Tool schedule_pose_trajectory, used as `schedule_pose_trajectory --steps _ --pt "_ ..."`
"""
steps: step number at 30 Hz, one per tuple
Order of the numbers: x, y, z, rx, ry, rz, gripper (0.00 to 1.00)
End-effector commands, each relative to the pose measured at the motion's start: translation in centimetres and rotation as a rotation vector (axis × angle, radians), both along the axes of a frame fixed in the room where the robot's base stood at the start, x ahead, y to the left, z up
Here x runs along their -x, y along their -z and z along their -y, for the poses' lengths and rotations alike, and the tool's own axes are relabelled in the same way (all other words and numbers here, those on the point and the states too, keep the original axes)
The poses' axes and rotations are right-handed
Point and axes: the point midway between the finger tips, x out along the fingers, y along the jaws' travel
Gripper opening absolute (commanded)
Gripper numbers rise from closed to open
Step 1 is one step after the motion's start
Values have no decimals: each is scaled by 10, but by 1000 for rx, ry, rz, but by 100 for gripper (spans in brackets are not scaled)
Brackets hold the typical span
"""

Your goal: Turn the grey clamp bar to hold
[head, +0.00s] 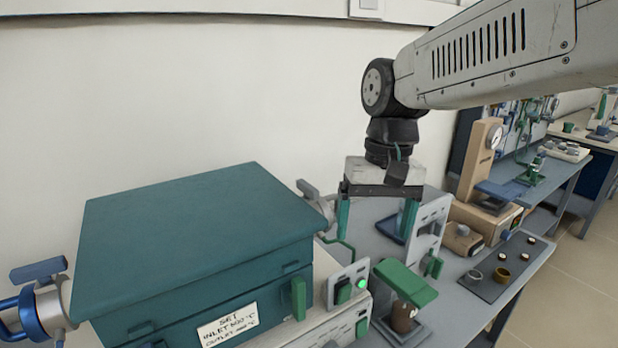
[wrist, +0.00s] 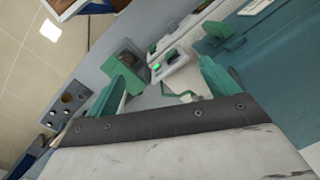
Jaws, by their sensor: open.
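The grey clamp bar (head: 310,192) shows in the head view at the right end of the teal furnace (head: 190,235), next to a rounded grey fitting, partly hidden behind the lid. It points up and to the left in the picture. My gripper (head: 376,225) hangs down to the right of it, open and empty, its two green fingers spread apart. In the wrist view my gripper (wrist: 165,85) also shows open, with nothing between the fingers. I cannot make out the clamp bar in the wrist view.
A blue bar (head: 38,270) and blue clamp sit at the furnace's left end. A control box (head: 345,284) with a lit green lamp stands at its front right. A green-topped stand (head: 405,282), a tan press (head: 485,160) and a dark tray (head: 492,270) occupy the bench.

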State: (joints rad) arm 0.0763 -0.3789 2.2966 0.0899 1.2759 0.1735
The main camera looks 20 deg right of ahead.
Motion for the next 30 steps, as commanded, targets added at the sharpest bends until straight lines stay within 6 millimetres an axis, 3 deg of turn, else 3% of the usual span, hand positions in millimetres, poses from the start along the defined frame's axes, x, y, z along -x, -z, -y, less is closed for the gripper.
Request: schedule_pose_trajectory --steps 1,9,13,16,21,30 --pt "-23 -3 1 -18 62 -24 87" --pt "-144 -27 6 -128 545 -150 87" --pt "-191 -44 5 -177 817 -219 87" --pt "-206 -55 3 -195 959 -256 87" --pt "-209 -60 -1 -201 1064 -287 87" --pt "-205 -21 -18 -198 1072 -292 87"
